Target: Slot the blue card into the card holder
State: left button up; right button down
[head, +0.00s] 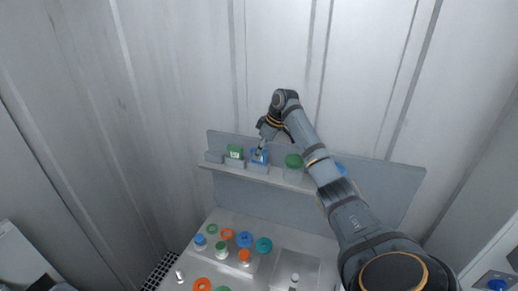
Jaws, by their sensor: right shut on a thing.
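The blue card (255,154) is upright at the grey shelf, to the right of a green card (236,152). My right gripper (260,150) reaches down from above and is shut on the blue card. The card holder (258,167) is a small grey box on the shelf, directly below the blue card. The card's lower edge looks to be at or inside the holder's top; the view is too small to tell how deep. My left gripper is not in view.
Another grey holder (213,157) at the shelf's left end looks empty. A green-lidded jar (293,166) stands right of the blue card, close to my right arm. Below, a grey table (215,220) carries several vessels and coloured rings.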

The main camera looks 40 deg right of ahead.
jog(key=shift+f, duration=0.25)
jog(key=shift+f, duration=0.25)
dwell(0.5)
jog(key=c, duration=1.2)
grip_release()
jog(key=v, duration=1.2)
jog(key=shift+a+f, duration=0.1)
jog(key=shift+f, duration=0.1)
